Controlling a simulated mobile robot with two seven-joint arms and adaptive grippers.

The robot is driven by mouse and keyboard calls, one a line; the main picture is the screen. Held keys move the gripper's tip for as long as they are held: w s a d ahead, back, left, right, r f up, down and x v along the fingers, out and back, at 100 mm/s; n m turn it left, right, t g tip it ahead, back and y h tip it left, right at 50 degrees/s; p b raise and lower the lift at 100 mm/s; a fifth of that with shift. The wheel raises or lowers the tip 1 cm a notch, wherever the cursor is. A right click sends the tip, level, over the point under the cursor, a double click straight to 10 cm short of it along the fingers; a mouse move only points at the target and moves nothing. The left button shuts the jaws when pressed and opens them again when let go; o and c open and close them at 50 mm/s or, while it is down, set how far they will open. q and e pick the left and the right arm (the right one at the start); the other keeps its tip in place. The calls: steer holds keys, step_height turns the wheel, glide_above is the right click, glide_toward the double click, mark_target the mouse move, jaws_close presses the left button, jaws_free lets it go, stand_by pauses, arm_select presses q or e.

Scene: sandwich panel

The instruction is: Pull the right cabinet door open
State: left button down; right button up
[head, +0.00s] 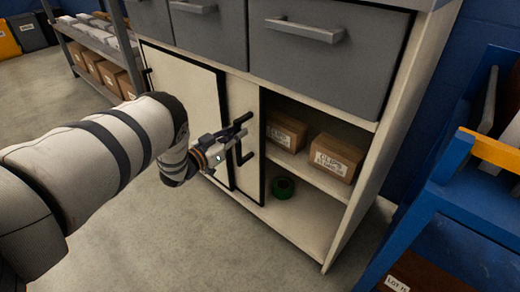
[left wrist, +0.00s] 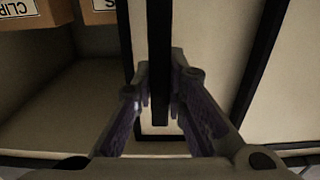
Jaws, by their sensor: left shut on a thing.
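The right cabinet door (head: 243,97) is a cream panel with a black edge. It shows just left of an uncovered right compartment (head: 310,215). Its black upright bar handle (head: 238,153) stands out from the panel. My left gripper (head: 236,137) is shut on this handle. The left cabinet door (head: 190,95) is a cream panel with a black border, beside my gripper. My right gripper is not in view.
The compartment holds cardboard boxes labelled clips (head: 335,158) and a green roll (head: 283,187). Grey drawers (head: 315,50) with bar handles are above. A blue rack (head: 455,215) stands close at the right. A grey shelf unit (head: 75,48) is at the back left. Floor in front is clear.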

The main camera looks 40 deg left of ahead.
arm_select(q)
steer(key=shift+a+b, duration=0.65)
steer(key=shift+a, duration=1.6)
steer(key=c, duration=1.6)
jaws_free()
steer(key=s, duration=1.2)
steer(key=shift+a, duration=0.2)
